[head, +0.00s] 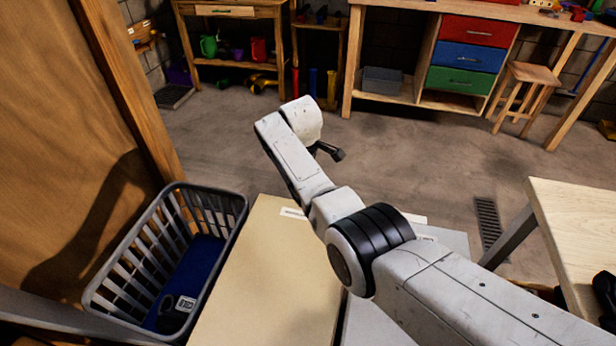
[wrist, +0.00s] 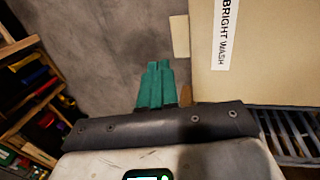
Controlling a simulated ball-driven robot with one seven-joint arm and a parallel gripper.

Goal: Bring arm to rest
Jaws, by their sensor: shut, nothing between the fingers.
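My arm (head: 300,165) reaches from the lower right, bends at a black-ringed joint above the cardboard box, and extends up and left over it. In the wrist view my gripper (wrist: 155,72) shows two green fingers, pressed together and empty, with grey floor beyond their tips. In the head view the fingers cannot be made out; a short dark piece sticks out to the right of the arm's far end.
A beige cardboard box (head: 270,285), labelled "BRIGHT WASH" in the wrist view (wrist: 260,60), stands below my arm. A grey laundry basket (head: 110,275) is left of it, near a wooden panel (head: 60,130). A table (head: 580,215) stands right. Open floor lies ahead (head: 410,150).

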